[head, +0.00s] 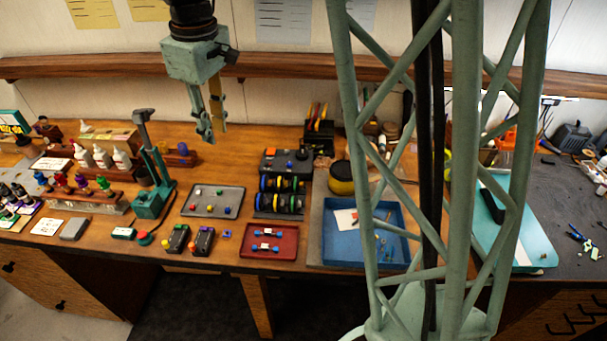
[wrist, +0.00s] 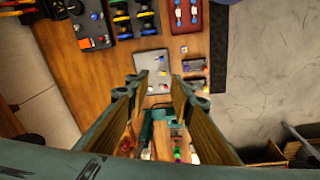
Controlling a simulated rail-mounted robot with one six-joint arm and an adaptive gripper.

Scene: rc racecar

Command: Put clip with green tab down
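My gripper (head: 211,128) hangs in the air above the back of the bench, fingers pointing down. In the wrist view its two fingers (wrist: 159,86) stand well apart with nothing seen between them. Below and in front of it lies a grey tray (head: 211,188) with several tiny coloured pieces on it; it also shows in the wrist view (wrist: 142,64). The pieces are too small to tell whether one is a clip with a green tab. I cannot make out that clip for certain in either view.
A green press (head: 152,200) stands left of the tray. A red tray (head: 284,251) with two small blue-and-white pieces and a blue tray (head: 340,252) lie to the right. A rack of wheels (head: 280,184) sits behind the red tray. My lattice column blocks part of the right side.

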